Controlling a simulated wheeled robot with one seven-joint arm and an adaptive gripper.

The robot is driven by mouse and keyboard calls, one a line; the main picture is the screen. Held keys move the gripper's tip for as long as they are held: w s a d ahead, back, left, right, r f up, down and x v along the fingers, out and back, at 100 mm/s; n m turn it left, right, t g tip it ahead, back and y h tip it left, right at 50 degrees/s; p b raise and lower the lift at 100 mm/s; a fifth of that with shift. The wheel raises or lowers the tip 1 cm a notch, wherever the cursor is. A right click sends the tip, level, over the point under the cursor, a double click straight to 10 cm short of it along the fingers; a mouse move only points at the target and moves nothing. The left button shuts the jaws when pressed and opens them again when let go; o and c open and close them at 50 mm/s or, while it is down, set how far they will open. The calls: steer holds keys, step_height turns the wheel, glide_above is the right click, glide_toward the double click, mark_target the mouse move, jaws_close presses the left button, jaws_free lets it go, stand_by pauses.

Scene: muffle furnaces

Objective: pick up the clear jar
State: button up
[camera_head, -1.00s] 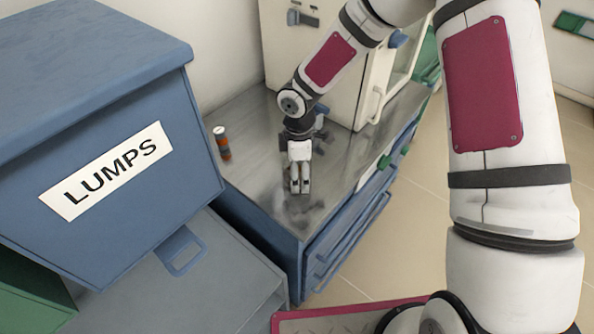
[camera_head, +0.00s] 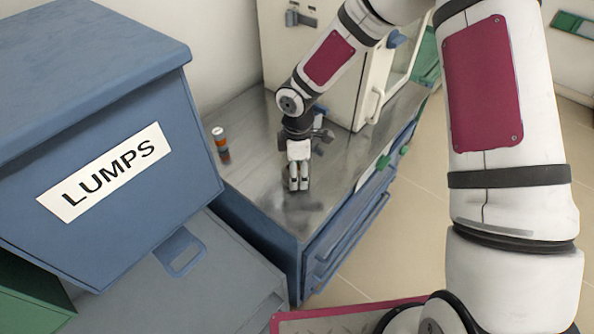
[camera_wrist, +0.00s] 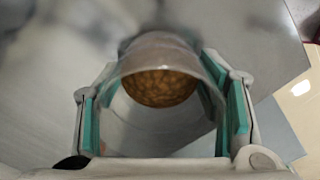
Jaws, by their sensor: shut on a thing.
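The clear jar (camera_wrist: 160,85) shows in the wrist view, between my fingers, with brown-orange grainy contents visible in it. My gripper (camera_wrist: 162,108) is shut on it, with the green finger pads at its left and right sides. In the head view my gripper (camera_head: 299,184) points down over the metal worktop. The jar cannot be made out there; the gripper hides it. I cannot tell whether its base touches the worktop.
A small orange and dark container (camera_head: 220,142) stands on the worktop (camera_head: 250,125) left of my gripper. A cream furnace (camera_head: 280,62) stands behind. A blue bin labelled LUMPS (camera_head: 150,200) is at the left. Blue drawers (camera_head: 345,235) are below the worktop.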

steer(key=shift+r, duration=0.5)
steer(key=shift+s+r, duration=0.2)
steer(key=shift+r, duration=0.3)
steer(key=shift+s+r, duration=0.15)
steer(key=shift+r, duration=0.35)
steer(key=s, duration=0.5)
steer(key=s+r, duration=0.1)
steer(key=s, duration=0.4)
steer(key=s+b, duration=0.1)
steer(key=s, duration=0.4)
steer(key=shift+s+r, duration=0.15)
steer(key=o, duration=0.5)
steer(key=shift+c, duration=0.2)
steer(key=c, duration=0.4)
